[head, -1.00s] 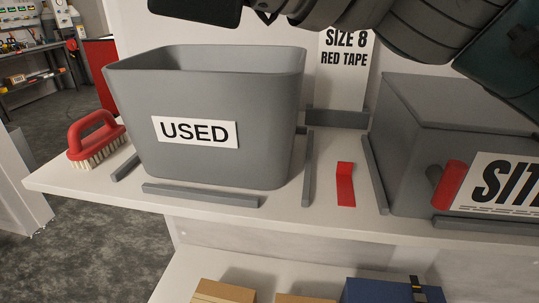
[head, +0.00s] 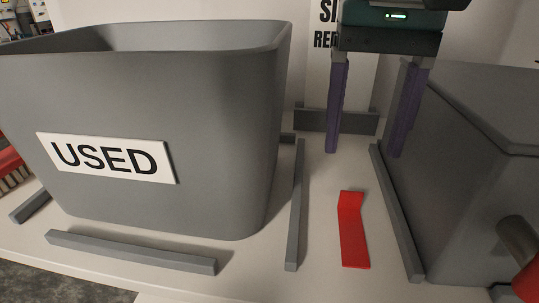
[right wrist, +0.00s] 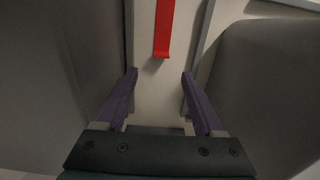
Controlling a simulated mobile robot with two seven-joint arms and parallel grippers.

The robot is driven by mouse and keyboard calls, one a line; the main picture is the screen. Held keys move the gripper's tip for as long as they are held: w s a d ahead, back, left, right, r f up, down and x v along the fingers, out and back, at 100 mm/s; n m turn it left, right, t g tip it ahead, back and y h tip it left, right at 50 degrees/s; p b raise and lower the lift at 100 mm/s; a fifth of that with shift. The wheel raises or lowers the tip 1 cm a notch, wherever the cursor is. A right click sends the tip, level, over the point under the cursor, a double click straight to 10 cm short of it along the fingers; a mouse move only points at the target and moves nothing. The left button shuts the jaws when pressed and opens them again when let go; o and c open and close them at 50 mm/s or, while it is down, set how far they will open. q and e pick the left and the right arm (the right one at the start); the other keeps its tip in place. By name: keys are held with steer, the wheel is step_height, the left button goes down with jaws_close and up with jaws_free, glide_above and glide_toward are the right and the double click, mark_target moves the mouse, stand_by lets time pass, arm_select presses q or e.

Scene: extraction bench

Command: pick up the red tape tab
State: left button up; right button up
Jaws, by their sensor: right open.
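The red tape tab (head: 352,232) lies on the white shelf between two grey rails, with its far end bent up. It also shows at the top of the right wrist view (right wrist: 164,28), ahead of the fingers and between them. My right gripper (head: 363,153) is open and empty, its purple fingers pointing down above the shelf, behind the tab in the head view. In the right wrist view its fingertips (right wrist: 160,72) are apart on either side of the tab's line, not touching it. My left gripper is not in view.
The grey USED bin (head: 215,135) stands left of the tab. A grey box (head: 470,150) with a red-ended knob stands close on the right. Grey rails (head: 296,205) edge the tab's lane. A SIZE 8 RED TAPE sign (head: 320,75) stands behind, partly hidden.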

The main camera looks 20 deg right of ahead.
mark_target(352, 192)
steer(key=f, duration=0.2)
steer(key=shift+s+a+f, duration=0.15)
steer(key=shift+s+f, duration=0.05)
steer(key=shift+f, duration=0.2)
step_height(352, 192, down, 5)
steer(key=shift+r+p, duration=0.2)
steer(key=shift+p, duration=0.2)
steer(key=shift+c, duration=0.2)
jaws_close()
